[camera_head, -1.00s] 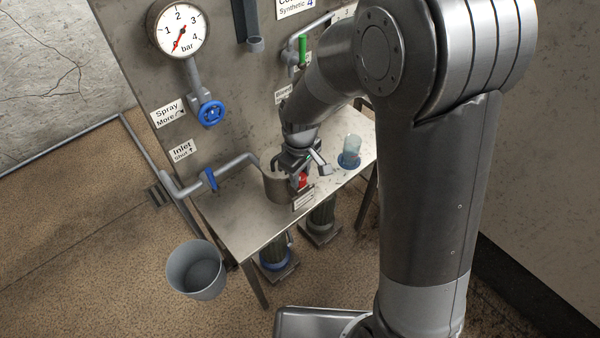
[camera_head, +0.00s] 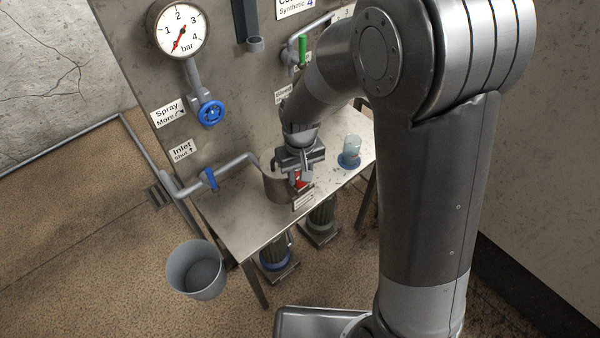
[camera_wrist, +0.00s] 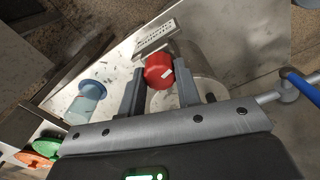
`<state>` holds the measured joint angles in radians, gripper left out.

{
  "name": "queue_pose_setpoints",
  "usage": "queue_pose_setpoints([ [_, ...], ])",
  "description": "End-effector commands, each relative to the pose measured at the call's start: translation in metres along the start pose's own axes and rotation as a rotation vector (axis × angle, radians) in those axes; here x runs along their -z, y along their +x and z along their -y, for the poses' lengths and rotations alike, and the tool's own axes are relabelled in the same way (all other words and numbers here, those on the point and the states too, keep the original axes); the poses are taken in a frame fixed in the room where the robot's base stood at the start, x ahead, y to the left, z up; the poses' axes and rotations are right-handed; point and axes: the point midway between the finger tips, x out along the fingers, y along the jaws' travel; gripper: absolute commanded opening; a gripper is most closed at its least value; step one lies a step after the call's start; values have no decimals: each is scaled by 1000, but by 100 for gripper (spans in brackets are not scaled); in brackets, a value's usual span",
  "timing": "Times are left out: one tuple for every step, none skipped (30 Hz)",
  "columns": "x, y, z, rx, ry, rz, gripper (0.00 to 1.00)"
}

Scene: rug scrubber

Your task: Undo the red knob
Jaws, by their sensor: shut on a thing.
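The red knob (camera_wrist: 159,71) has a small white mark and sits on the side of a grey cylindrical housing on the metal bench. It also shows in the head view (camera_head: 299,180), partly covered by my gripper. My gripper (camera_wrist: 160,82) has its two fingers on either side of the knob in the wrist view and is shut on it. In the head view my gripper (camera_head: 300,175) points down at the bench. The cylindrical housing (camera_head: 274,187) stands next to it, partly hidden. A small label plate (camera_wrist: 156,37) is close by the knob.
A clear cup with a blue base (camera_head: 349,153) stands on the bench, right of my gripper. The inlet pipe's blue lever (camera_head: 209,180) is at the left. A grey bucket (camera_head: 195,270) stands on the floor. The gauge (camera_head: 179,29) is on the back panel.

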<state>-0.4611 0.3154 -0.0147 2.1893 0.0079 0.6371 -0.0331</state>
Motion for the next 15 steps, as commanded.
queue_pose_setpoints([
  [0, 0, 0, 0, 35, -1, 8],
  [0, 0, 0, 0, 58, -1, 8],
  [0, 0, 0, 0, 86, -1, 8],
  [0, 0, 0, 0, 105, -1, 8],
  [0, 0, 0, 0, 124, -1, 8],
  [0, 0, 0, 0, 148, -1, 8],
  [0, 0, 0, 0, 163, -1, 8],
  [0, 0, 0, 0, 180, -1, 8],
  [0, 0, 0, 0, 197, -1, 8],
  [0, 0, 0, 0, 210, -1, 8],
  [0, 0, 0, 0, 221, -1, 8],
  [0, 0, 0, 0, 235, -1, 8],
  [0, 0, 0, 0, 244, -1, 8],
  [0, 0, 0, 0, 251, -1, 8],
  [0, 0, 0, 0, 261, -1, 8],
])
